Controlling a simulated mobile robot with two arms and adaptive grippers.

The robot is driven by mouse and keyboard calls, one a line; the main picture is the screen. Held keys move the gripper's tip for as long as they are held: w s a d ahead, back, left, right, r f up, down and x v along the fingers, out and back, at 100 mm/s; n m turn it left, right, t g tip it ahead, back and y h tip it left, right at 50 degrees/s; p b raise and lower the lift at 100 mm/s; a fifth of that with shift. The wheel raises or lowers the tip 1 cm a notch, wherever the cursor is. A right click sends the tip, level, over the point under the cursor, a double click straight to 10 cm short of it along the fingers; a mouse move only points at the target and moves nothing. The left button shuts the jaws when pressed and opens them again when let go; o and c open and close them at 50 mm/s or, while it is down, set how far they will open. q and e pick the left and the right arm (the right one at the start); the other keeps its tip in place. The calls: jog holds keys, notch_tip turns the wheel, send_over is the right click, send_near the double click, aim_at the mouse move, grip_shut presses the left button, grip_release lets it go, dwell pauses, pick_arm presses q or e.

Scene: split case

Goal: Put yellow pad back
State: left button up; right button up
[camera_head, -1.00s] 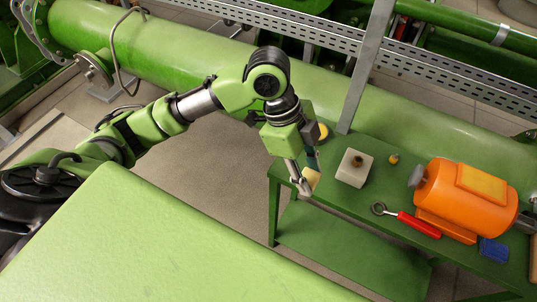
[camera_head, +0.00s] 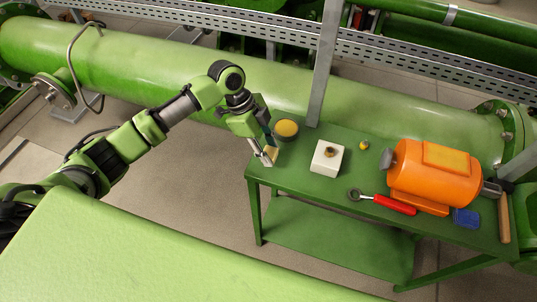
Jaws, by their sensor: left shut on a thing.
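My left gripper (camera_head: 266,157) is shut on a small pale-yellow pad (camera_head: 272,152). It holds the pad at the left end of the green table (camera_head: 300,182), near the edge; I cannot tell whether the pad touches the tabletop. The fingers hide part of the pad. A dark round holder with a yellow top (camera_head: 286,129) stands just behind and to the right of the gripper. My right gripper is not in view.
A white block (camera_head: 327,158) with a brass-coloured fitting, a small yellow knob (camera_head: 364,145), a red-handled tool (camera_head: 390,203), an orange motor (camera_head: 436,172), a blue pad (camera_head: 466,218) and a wooden handle (camera_head: 504,218) occupy the table. A grey post (camera_head: 325,65) rises behind.

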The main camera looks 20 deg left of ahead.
pick_arm(q)
jog(key=shift+w+a+f, duration=0.15)
jog(key=shift+w+f, duration=0.1)
jog(key=shift+f, duration=0.05)
notch_tip(320, 180, down, 2)
jog(key=shift+f+p, duration=0.15)
jog(key=shift+p, duration=0.5)
jog(key=shift+f, duration=0.4)
jog(key=shift+f, duration=0.1)
jog(key=o, duration=1)
